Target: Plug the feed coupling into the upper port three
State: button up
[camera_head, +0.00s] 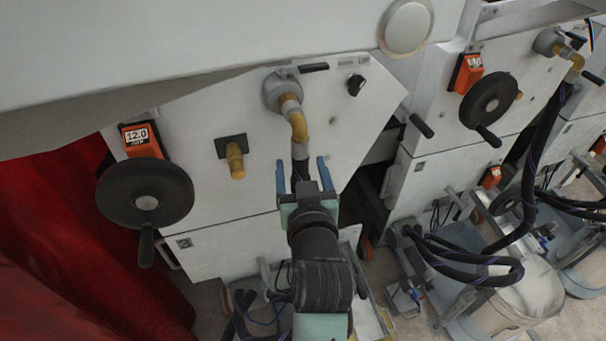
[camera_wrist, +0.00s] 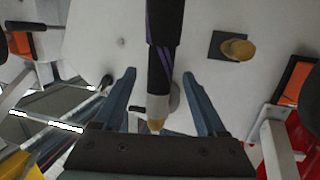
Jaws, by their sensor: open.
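The feed coupling is probably the yellow elbow (camera_head: 298,122) on the end of a black hose (camera_head: 300,172). Its top meets a round grey port (camera_head: 278,95) high on the nearest machine's panel. My gripper (camera_head: 301,164) is open, its two blue fingers below the elbow on either side of the hose. In the wrist view the black hose (camera_wrist: 161,62) runs between my open fingers (camera_wrist: 160,76), with clear gaps at both sides. The elbow's tan part (camera_wrist: 156,126) shows near the palm. No port number is readable, so I cannot tell which is upper port three.
A yellow stub on a black plate (camera_head: 235,160) sits left of the hose. A black handwheel (camera_head: 146,193) with an orange counter (camera_head: 139,138) is further left, before a red curtain (camera_head: 75,230). A similar machine with a handwheel (camera_head: 488,100) and a hose stands at right.

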jog(key=b+v, duration=0.4)
jog(key=v, duration=0.9)
dwell(0.5)
